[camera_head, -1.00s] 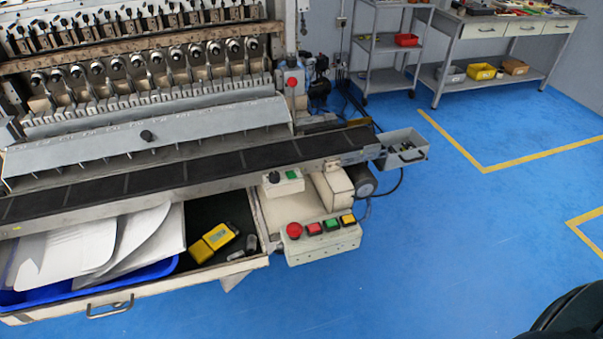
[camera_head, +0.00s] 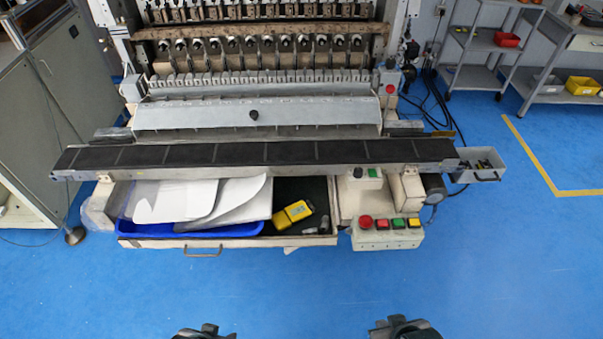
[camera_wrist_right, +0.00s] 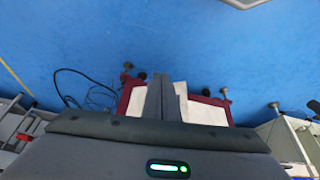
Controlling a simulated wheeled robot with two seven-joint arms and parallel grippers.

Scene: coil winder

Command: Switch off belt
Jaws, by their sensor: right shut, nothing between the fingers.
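The black belt (camera_head: 240,153) runs across the front of the coil winder. Under its right part sits a small pale switch box (camera_head: 367,173) with a black knob and a green button. Below it, a control box (camera_head: 388,239) carries a red mushroom button (camera_head: 366,221) and red, green and yellow buttons. My left gripper (camera_head: 205,331) shows only partly at the bottom edge, its fingers unclear. My right gripper (camera_head: 403,328) is also at the bottom edge, well short of the machine. In the right wrist view its fingers (camera_wrist_right: 162,84) are together and empty.
An open drawer (camera_head: 203,243) with a blue tray of white sheets and a yellow device (camera_head: 293,214) juts out left of the control box. A metal bin (camera_head: 482,171) is at the belt's right end. A grey cabinet (camera_head: 30,130) stands left. Blue floor before the machine is clear.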

